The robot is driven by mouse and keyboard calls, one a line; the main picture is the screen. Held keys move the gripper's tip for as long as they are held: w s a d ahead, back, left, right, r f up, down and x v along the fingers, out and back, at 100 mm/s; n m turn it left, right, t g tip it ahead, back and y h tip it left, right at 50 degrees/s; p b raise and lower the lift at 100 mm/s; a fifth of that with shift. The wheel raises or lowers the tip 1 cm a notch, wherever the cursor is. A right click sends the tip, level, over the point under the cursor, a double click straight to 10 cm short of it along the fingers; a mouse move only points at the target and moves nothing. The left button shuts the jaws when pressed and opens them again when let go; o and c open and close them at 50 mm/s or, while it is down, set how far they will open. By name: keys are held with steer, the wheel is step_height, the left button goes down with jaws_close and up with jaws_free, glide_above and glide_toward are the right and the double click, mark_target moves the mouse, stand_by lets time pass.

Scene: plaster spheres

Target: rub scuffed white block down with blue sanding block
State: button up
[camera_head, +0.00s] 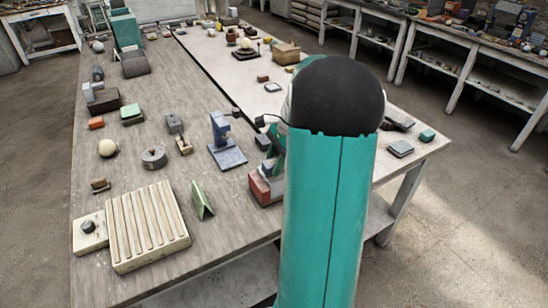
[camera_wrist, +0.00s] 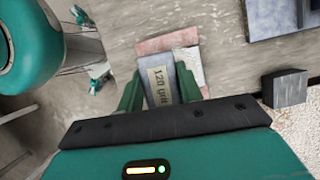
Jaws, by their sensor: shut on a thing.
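My gripper (camera_wrist: 160,72) is shut on the sanding block (camera_wrist: 160,84), a grey-blue block with a "120 grit" label between its two green fingers. A pale, whitish block face (camera_wrist: 191,62) shows just beyond and to the right of the sanding block, beside a reddish piece (camera_wrist: 166,41). The sanding block overlaps both in the wrist view; I cannot tell whether it touches them. In the head view, my arm hides most of the gripper, and a red block-like thing (camera_head: 262,189) shows at its left, near the table's front edge.
A blue stand on a grey plate (camera_head: 228,157) is left of the arm. A green tent-shaped piece (camera_head: 202,200) and a ribbed cream tray (camera_head: 148,226) lie further left. A dark grey block (camera_wrist: 286,88) is right of my gripper in the wrist view.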

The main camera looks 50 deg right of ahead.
steer(key=shift+w+a+f, duration=0.1)
steer(key=shift+f, duration=0.5)
steer(key=shift+f, duration=0.45)
steer(key=shift+d+r, duration=0.1)
steer(key=shift+d, duration=0.45)
steer(key=shift+s+d, duration=0.35)
steer(key=shift+d, duration=0.1)
steer(key=shift+w+a+f, duration=0.1)
steer(key=shift+w+a, duration=0.15)
steer(key=shift+a, duration=0.4)
steer(key=shift+w+a+f, duration=0.1)
steer(key=shift+w+a, duration=0.15)
steer(key=shift+a, duration=0.4)
steer(key=shift+w+a, duration=0.25)
steer(key=shift+a, duration=0.4)
steer(key=shift+s+d+r, duration=0.1)
steer(key=shift+s+d, duration=0.15)
steer(key=shift+d, duration=0.4)
steer(key=shift+s+d+f, duration=0.1)
steer(key=shift+s+d, duration=0.15)
steer(key=shift+d, duration=0.4)
steer(key=shift+s+d+r, duration=0.1)
steer(key=shift+s+d, duration=0.15)
steer(key=shift+d, duration=0.4)
